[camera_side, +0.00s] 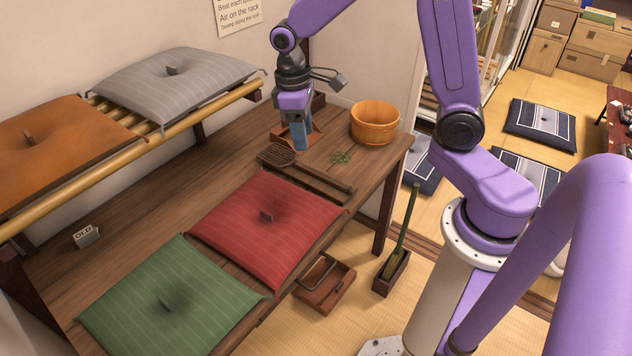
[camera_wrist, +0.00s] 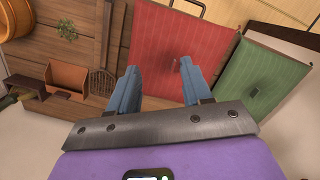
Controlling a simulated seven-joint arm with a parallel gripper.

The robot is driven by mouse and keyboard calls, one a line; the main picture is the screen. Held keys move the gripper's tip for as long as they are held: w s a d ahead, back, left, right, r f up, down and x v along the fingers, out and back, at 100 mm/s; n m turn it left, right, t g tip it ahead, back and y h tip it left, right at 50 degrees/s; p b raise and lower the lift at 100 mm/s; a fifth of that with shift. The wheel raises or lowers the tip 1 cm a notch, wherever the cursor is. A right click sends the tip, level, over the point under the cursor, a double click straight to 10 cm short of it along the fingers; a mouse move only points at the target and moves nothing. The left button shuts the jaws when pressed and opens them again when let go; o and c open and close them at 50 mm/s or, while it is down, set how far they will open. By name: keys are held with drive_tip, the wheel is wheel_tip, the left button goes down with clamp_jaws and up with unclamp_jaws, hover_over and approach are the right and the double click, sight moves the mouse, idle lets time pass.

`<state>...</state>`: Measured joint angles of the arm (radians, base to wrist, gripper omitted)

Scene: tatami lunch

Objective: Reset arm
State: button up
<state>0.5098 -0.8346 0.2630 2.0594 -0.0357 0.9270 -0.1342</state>
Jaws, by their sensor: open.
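My gripper (camera_side: 299,142) hangs over the back right part of the wooden table, fingers down. Its two blue fingers are apart and empty in the wrist view (camera_wrist: 158,70). In the side view it overlaps a small reddish-brown wooden holder (camera_side: 316,137); I cannot tell the gap between them. A red cushion (camera_side: 245,225) and a green cushion (camera_side: 195,310) lie on the table. Both show beyond the fingers in the wrist view, red (camera_wrist: 160,35) and green (camera_wrist: 268,75). A grey cushion (camera_side: 195,80) and an orange cushion (camera_side: 50,150) lie on the slatted rack.
A dark beater (camera_side: 325,182) lies behind the red cushion. A round wooden tub (camera_side: 375,123) and a green sprig (camera_side: 341,158) are at the right end. A small block (camera_side: 87,236) sits under the rack (camera_side: 230,100). A tray with a handle (camera_side: 325,285) is on the floor.

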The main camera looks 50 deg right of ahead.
drive_tip(key=s+a+r+n, duration=0.1)
drive_tip(key=s+n, duration=0.1)
drive_tip(key=s, duration=0.5)
drive_tip(key=s+a+r+n, duration=0.1)
drive_tip(key=s+n, duration=0.1)
drive_tip(key=s, duration=0.6)
drive_tip(key=s+a+r+n+t+y, duration=0.1)
drive_tip(key=s+r+n, duration=0.1)
drive_tip(key=s, duration=0.6)
drive_tip(key=shift+s+n, duration=0.25)
drive_tip(key=shift+n, duration=0.25)
